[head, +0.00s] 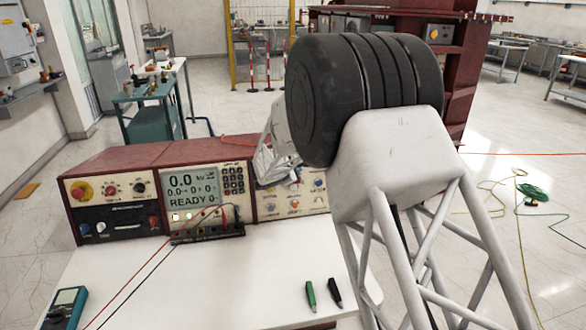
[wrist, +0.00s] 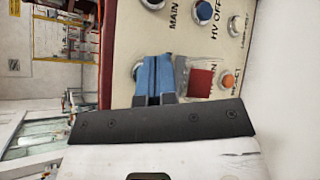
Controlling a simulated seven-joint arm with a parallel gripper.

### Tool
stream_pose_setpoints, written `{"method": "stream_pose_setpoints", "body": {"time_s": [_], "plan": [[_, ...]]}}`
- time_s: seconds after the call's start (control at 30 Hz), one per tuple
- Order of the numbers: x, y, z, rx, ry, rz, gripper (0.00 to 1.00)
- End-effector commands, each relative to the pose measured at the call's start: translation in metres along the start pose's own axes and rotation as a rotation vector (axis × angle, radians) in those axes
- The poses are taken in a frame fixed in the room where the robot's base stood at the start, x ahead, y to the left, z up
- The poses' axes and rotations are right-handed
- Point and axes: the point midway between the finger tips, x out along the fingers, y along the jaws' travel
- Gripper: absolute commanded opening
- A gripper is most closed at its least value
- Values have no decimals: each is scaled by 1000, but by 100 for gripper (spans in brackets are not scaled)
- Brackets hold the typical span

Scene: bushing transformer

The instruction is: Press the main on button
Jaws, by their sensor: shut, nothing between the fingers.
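The control panel (head: 290,203) is the right part of the red-edged console. It shows close up and sideways in the wrist view (wrist: 120,40). My gripper (wrist: 153,76) is shut and empty, its blue fingertips together in front of a round button (wrist: 138,69) that they partly cover. I cannot tell whether they touch it. A button (wrist: 152,3) beside a label reading "MAIN" is cut off at the top edge. The label by the fingers is mostly hidden, so I cannot tell which button is main on. In the head view my arm hides the fingertips.
A blue button (wrist: 204,9) labelled HV OFF, a red square (wrist: 200,83) and an orange button (wrist: 228,81) are close by. The display (head: 190,190) reads READY.

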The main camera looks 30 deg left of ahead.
Motion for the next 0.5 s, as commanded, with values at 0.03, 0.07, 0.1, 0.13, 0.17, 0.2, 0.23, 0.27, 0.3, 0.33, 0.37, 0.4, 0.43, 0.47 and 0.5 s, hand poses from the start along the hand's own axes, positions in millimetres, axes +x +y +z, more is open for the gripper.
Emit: {"method": "stream_pose_setpoints", "body": {"time_s": [0.03, 0.07, 0.1, 0.13, 0.17, 0.2, 0.23, 0.27, 0.3, 0.33, 0.37, 0.4, 0.43, 0.47, 0.5], "plan": [[-3, -1, 2, 0, 0, 0, 0], [-4, -3, 3, 0, 0, 0, 0], [-6, -4, 4, 0, 0, 0, 0], [-8, -5, 5, 0, 0, 0, 0], [-9, -6, 7, 0, 0, 0, 0], [-11, -8, 8, 0, 0, 0, 0], [-13, -9, 10, 0, 0, 1, 0], [-14, -10, 10, 0, 0, 1, 0], [-16, -11, 12, 0, 0, 1, 0], [-18, -12, 13, 0, 0, 1, 0], [-19, -13, 14, -1, 0, 0, 0], [-21, -15, 15, -1, 0, 0, 0], [-22, -16, 16, -1, 0, 0, 0], [-24, -17, 17, -1, 0, 0, 0], [-25, -18, 18, -1, 0, 0, 0]]}}
